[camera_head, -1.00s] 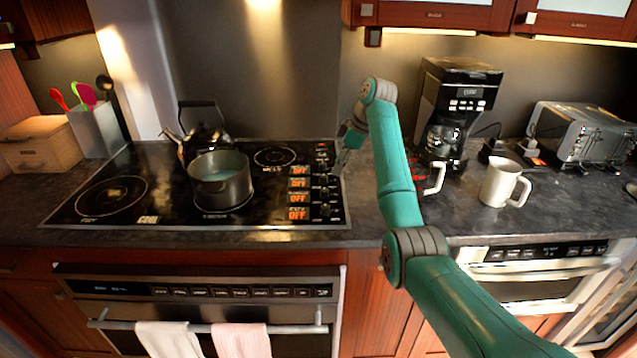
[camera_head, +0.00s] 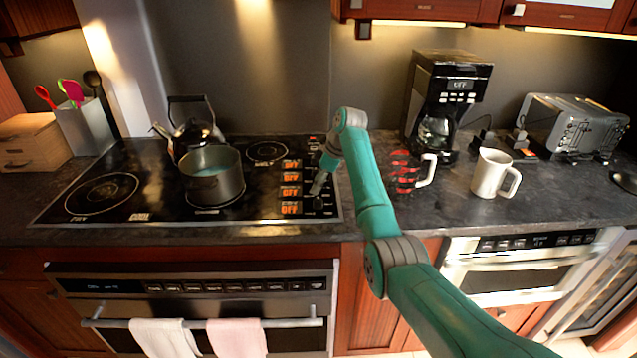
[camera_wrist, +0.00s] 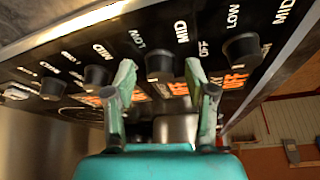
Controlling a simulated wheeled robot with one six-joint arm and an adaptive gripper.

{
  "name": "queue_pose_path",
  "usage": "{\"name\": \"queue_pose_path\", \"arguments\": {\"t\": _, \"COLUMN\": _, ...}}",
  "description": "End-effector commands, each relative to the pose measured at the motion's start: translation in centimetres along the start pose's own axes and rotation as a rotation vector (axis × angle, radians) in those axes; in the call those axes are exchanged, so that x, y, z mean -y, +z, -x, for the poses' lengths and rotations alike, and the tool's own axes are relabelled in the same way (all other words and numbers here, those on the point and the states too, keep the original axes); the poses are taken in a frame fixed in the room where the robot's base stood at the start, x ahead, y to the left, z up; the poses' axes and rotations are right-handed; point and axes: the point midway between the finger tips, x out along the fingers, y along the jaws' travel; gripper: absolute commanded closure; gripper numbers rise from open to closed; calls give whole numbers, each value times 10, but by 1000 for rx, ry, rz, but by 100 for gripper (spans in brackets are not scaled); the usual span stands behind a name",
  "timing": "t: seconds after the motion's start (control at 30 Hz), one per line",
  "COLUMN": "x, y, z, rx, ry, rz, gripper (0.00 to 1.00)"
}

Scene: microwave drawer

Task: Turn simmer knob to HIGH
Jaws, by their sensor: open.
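The stove's control panel has a column of black knobs beside orange displays (camera_head: 291,192), which appear to read OFF. In the wrist view, one black knob (camera_wrist: 159,64) sits between my open fingertips, with no clear contact. Another knob (camera_wrist: 242,48) is to the right, and a third (camera_wrist: 97,76) is to the left. White OFF, LOW and MID marks show around the knobs. I cannot read which one is labelled simmer. My gripper (camera_wrist: 160,72) is open; in the head view my gripper (camera_head: 317,186) is over the knob column and hides part of it.
A pot (camera_head: 212,177) and a kettle (camera_head: 193,134) stand on the cooktop (camera_head: 150,205) left of the knobs. A coffee maker (camera_head: 447,90), a white mug (camera_head: 492,174) and a toaster (camera_head: 572,128) stand on the counter to the right.

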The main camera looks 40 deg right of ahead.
Motion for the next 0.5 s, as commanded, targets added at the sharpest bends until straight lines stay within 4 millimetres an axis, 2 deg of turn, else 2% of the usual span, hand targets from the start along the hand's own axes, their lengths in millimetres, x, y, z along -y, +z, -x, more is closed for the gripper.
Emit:
{"name": "queue_pose_path", "arguments": {"t": 0.1, "x": 0, "y": 0, "z": 0, "rx": 0, "ry": 0, "rz": 0, "gripper": 47}}
{"name": "queue_pose_path", "arguments": {"t": 0.3, "x": 0, "y": 0, "z": 0, "rx": 0, "ry": 0, "rz": 0, "gripper": 97}}
{"name": "queue_pose_path", "arguments": {"t": 0.33, "x": 0, "y": 0, "z": 0, "rx": 0, "ry": 0, "rz": 0, "gripper": 100}}
{"name": "queue_pose_path", "arguments": {"t": 0.5, "x": 0, "y": 0, "z": 0, "rx": 0, "ry": 2, "rz": -3, "gripper": 100}}
